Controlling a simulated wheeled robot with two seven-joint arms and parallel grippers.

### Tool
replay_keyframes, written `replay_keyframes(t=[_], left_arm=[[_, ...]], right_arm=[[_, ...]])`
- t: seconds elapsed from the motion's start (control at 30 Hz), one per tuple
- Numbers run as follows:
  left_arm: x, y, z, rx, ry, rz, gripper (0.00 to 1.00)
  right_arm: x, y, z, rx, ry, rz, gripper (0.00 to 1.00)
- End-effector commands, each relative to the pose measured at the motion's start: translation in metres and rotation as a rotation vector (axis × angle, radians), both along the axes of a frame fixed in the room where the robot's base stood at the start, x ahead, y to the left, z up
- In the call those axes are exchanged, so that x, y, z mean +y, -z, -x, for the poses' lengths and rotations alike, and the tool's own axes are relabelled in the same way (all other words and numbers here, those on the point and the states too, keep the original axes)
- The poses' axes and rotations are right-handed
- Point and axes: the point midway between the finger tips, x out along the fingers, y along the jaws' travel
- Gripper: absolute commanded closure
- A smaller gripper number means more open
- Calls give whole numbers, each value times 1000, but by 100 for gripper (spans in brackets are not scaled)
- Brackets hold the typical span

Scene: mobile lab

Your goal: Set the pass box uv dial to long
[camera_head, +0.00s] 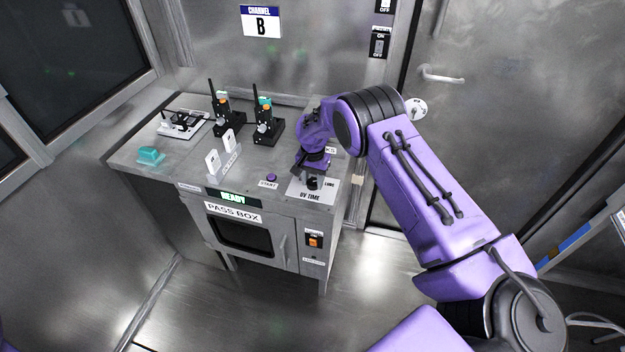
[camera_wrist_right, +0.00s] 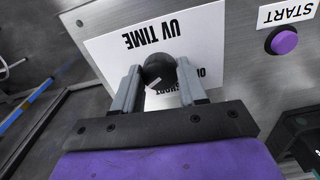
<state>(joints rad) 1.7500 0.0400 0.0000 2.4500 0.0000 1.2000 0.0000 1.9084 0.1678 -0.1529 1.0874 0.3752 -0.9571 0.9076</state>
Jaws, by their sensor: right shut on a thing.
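The UV dial is a round black knob (camera_head: 313,183) on a white plate (camera_head: 325,190) marked "UV TIME", on top of the pass box (camera_head: 282,222) at its front right. In the right wrist view the knob (camera_wrist_right: 159,69) sits between the two grey fingers of my right gripper (camera_wrist_right: 160,80), which is shut on it. A pale pointer mark shows on the knob. My left gripper is not in view.
A purple START button (camera_head: 271,178) is left of the plate. Two black radios (camera_head: 266,122), a card holder (camera_head: 222,168), a teal block (camera_head: 151,155) and a small device (camera_head: 182,122) stand on the top. A lit READY display (camera_head: 232,198) is on the front.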

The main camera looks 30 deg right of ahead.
Motion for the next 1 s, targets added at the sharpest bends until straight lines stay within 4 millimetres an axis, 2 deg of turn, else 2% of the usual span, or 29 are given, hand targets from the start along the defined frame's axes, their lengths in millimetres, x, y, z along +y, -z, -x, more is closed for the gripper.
replay_keyframes(t=[0.23, 0.27, 0.3, 0.33, 0.67, 0.77, 1.0], left_arm=[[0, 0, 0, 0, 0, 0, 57], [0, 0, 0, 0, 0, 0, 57], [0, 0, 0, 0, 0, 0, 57], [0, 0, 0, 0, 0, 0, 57], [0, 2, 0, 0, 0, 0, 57], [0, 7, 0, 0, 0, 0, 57], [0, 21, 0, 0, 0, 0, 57]], right_arm=[[0, 1, 1, 2, 2, -1, 89], [0, 1, 1, 2, 2, -1, 52], [0, 1, 1, 2, 2, -1, 39], [0, 1, 1, 2, 2, -1, 33], [0, -4, 0, -1, 0, -1, 33], [0, -19, -1, -3, 0, -1, 33], [0, -76, 0, -4, 0, 0, 33]])
